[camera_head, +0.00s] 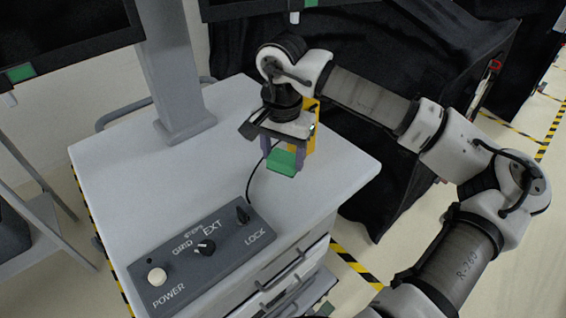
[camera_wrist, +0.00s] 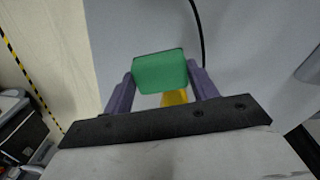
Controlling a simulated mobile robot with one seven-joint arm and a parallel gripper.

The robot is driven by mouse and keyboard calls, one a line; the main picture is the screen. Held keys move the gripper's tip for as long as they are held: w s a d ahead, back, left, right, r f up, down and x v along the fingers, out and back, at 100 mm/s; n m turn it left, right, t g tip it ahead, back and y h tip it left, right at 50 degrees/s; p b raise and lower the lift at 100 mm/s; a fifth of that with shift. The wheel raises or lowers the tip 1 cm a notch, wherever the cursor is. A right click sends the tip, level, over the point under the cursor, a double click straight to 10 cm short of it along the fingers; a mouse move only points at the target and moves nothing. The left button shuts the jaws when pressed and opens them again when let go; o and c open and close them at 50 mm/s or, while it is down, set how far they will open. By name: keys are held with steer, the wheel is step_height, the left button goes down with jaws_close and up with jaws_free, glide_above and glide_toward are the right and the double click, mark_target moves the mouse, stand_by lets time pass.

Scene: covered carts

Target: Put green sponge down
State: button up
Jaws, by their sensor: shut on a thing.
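The green sponge (camera_head: 284,162) is a small green block held between the purple fingers of my gripper (camera_head: 283,158), over the right part of the light grey cart top (camera_head: 220,185). In the wrist view the sponge (camera_wrist: 160,72) sits between the two purple fingertips of my gripper (camera_wrist: 160,80), with one finger on each side. My gripper is shut on it. The sponge appears to be above the cart top; the exact gap is hard to tell.
A dark control panel (camera_head: 205,249) with knobs lies along the cart's front edge. A grey monitor post (camera_head: 175,70) stands at the back. A yellow object (camera_head: 311,125) shows behind my gripper. A black cable (camera_head: 253,180) runs across the top. The cart top's middle is clear.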

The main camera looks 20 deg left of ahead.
mark_target(283, 158)
step_height(283, 158, down, 4)
steer(key=shift+f+p, duration=0.1)
steer(key=shift+p, duration=0.35)
steer(key=o, duration=1)
step_height(283, 158, up, 12)
steer(key=b, duration=0.3)
steer(key=shift+s, duration=0.1)
